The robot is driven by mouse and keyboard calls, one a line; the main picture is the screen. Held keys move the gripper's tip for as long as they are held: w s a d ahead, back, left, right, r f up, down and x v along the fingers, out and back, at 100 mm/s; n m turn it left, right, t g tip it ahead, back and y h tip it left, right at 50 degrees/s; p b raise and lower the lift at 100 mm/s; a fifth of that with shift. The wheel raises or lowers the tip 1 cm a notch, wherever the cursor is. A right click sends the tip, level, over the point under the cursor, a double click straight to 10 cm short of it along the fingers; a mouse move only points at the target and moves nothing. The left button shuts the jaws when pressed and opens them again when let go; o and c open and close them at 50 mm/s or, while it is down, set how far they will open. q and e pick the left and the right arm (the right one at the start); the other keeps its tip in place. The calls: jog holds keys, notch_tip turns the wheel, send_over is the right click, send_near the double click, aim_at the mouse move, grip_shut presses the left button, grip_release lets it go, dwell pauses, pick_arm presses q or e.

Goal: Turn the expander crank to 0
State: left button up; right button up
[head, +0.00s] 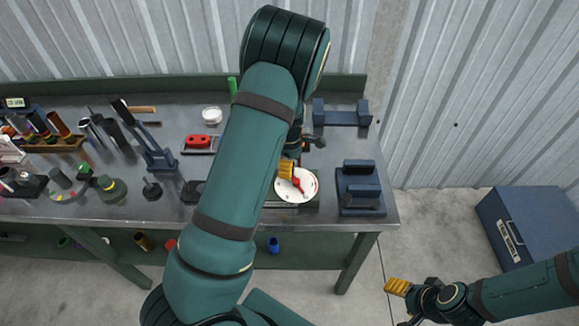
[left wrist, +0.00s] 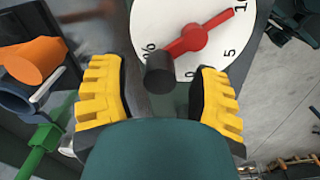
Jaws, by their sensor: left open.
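The expander has a white round dial (head: 283,190) on the bench; it also shows in the left wrist view (left wrist: 160,22), with the marks 10, 5, 0 and %. A red crank (left wrist: 194,38) turns on its hub. Its thin end points near the 10; the other end carries a black knob (left wrist: 159,72) near the 0 and % marks. My left gripper (left wrist: 160,100) is open, with one yellow finger on each side of the knob. The knob looks nearer the left finger; I see no clear contact. My right gripper (head: 397,287) hangs off the bench, its finger gap unclear.
A blue block-like fixture (head: 361,188) stands right of the dial, and a blue bracket (head: 342,113) behind it. A red part (head: 198,141) and several tools lie to the left. A blue box (head: 535,225) sits on the floor at right. My left arm hides the middle of the bench.

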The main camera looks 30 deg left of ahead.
pick_arm(q)
jog(key=shift+f, duration=0.4)
jog(key=shift+o, duration=0.3)
grip_shut()
jog(key=shift+w, duration=0.1)
